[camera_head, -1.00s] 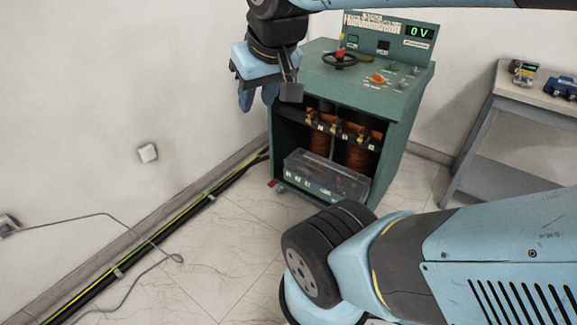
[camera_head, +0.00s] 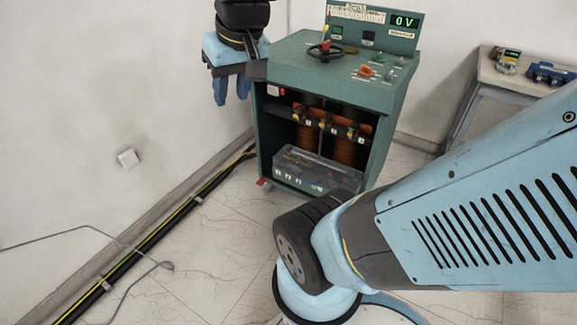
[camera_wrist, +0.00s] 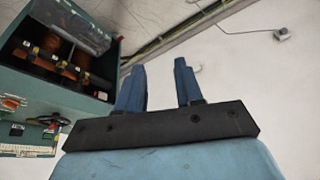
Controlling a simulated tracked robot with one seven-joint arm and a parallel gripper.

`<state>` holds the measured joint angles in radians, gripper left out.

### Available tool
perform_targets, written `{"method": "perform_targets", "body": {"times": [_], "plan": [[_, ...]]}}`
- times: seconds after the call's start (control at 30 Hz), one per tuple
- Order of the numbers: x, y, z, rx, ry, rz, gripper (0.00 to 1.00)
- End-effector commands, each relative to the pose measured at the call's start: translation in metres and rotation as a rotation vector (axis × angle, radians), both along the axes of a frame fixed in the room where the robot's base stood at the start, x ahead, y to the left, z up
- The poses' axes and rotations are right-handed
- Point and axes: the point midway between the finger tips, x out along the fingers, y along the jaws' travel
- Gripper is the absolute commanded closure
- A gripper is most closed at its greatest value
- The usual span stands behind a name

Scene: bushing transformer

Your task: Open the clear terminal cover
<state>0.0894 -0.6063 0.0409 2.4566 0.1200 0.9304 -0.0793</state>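The clear terminal cover (camera_head: 316,170) is a transparent box-like panel low in the open front of the green transformer cabinet (camera_head: 385,97). It looks closed over the labelled terminals, though fine detail is too small to tell. In the wrist view the clear cover (camera_wrist: 75,22) shows at the upper left. My gripper (camera_head: 232,97) hangs to the left of the cabinet's top, fingers pointing down, apart from the cover. In the wrist view my gripper (camera_wrist: 158,75) has its two blue fingers spread with nothing between them.
Black and yellow cables (camera_head: 150,238) run along the left wall. A bench (camera_head: 500,82) with instruments stands at the right.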

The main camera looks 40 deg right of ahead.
Motion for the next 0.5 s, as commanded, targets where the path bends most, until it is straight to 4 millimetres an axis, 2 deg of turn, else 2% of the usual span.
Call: {"method": "perform_targets", "body": {"times": [0.27, 0.5], "plan": [[0.05, -0.013, -0.031, 0.138, 0.163, -0.022, 0.64], [0.091, -0.031, -0.062, 0.288, 0.26, -0.047, 0.64]]}}
